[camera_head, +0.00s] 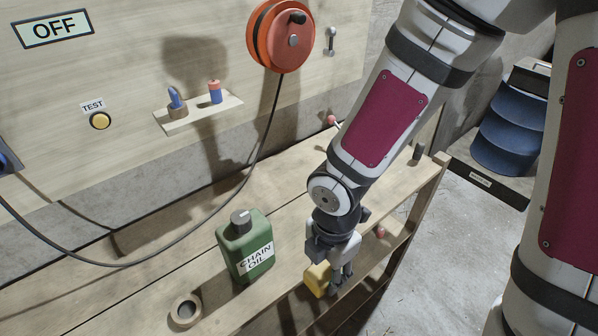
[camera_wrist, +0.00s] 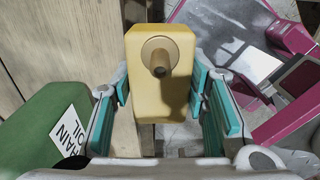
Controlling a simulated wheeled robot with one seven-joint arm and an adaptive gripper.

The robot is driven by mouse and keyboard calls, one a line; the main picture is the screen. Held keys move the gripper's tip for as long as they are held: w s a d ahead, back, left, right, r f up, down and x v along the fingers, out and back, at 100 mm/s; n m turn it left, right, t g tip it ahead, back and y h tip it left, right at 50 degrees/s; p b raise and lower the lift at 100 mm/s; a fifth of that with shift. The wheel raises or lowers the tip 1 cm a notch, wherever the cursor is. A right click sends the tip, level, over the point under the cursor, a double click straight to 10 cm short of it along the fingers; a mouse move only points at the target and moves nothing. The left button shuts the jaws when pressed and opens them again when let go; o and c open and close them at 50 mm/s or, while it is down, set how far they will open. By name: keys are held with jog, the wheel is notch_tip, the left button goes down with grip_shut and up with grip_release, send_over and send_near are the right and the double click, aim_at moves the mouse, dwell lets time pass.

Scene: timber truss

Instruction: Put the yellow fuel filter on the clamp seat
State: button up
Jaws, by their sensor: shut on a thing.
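The yellow fuel filter (camera_head: 318,279) is a yellow block held at the front edge of the wooden bench, beside the green chain oil can. In the wrist view the filter (camera_wrist: 143,100) shows a round boss with a short stub on its near face. My gripper (camera_head: 338,282) is shut on it, with the teal finger pads (camera_wrist: 160,95) on either side. A tan ring (camera_head: 186,310) lies on the bench at the front left. I cannot tell for sure which thing is the clamp seat.
The green chain oil can (camera_head: 245,245) stands close to the left of my gripper; it also shows in the wrist view (camera_wrist: 42,135). A cable runs from the orange reel (camera_head: 280,36) over the bench.

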jog(key=w+d+m, duration=0.1)
jog(key=w+m, duration=0.2)
jog(key=w, duration=0.1)
jog(key=w+m, duration=0.4)
jog(key=w+d+m, duration=0.1)
jog(key=w+m, duration=0.3)
jog(key=w, duration=0.1)
jog(key=shift+d, duration=0.35)
jog(key=w+d+m, duration=0.2)
jog(key=w+m, duration=0.1)
jog(key=m, duration=0.1)
jog(key=w+d+m, duration=0.2)
jog(key=w+m, duration=0.2)
jog(key=w+d+m, duration=0.3)
jog(key=w+m, duration=0.1)
jog(key=shift+d+f+m, duration=0.1)
jog(key=shift+f+m, duration=0.2)
jog(key=shift+w+d+m, duration=0.3)
jog(key=shift+w+m, duration=0.1)
jog(key=shift+m, duration=0.1)
